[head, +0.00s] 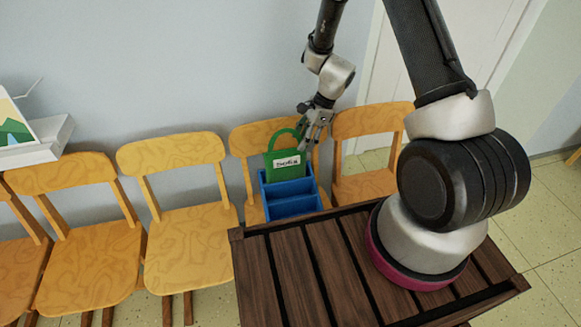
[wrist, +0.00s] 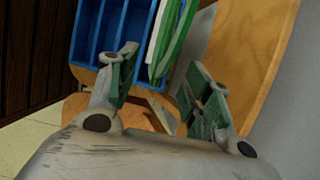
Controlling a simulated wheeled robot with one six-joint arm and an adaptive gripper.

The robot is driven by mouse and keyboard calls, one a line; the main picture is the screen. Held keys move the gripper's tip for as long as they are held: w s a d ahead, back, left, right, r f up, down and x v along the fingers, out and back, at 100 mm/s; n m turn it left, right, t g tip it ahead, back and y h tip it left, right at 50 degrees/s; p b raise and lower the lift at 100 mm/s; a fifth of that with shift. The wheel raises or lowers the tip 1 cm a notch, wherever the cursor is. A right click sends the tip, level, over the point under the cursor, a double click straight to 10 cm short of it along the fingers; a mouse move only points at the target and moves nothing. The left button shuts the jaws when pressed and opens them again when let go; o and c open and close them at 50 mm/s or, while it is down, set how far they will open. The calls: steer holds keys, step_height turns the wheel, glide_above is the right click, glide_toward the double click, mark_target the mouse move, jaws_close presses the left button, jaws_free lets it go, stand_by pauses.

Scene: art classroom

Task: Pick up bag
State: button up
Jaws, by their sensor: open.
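The green bag (head: 286,163), with a looped handle and a white label, stands upright at the blue compartment holder (head: 290,202) on a wooden chair. In the wrist view the bag (wrist: 176,35) shows as a narrow green and white edge beside the blue compartments (wrist: 112,30). My gripper (head: 313,124) is just to the right of the bag's handle in the head view. In the wrist view its fingers (wrist: 165,68) are spread apart, with the bag's near edge beyond and between them. I see no clear contact. The bag's lower part is hidden by the holder.
Wooden chairs (head: 178,168) stand in a row along the wall. The dark slatted surface (head: 290,270) under my arm lies in front of the holder. Tiled floor (head: 545,220) is open at right.

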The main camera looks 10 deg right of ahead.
mark_target(286, 160)
steer(key=x, duration=0.5)
steer(key=shift+s+f, duration=0.1)
steer(key=shift+f, duration=0.25)
jaws_close()
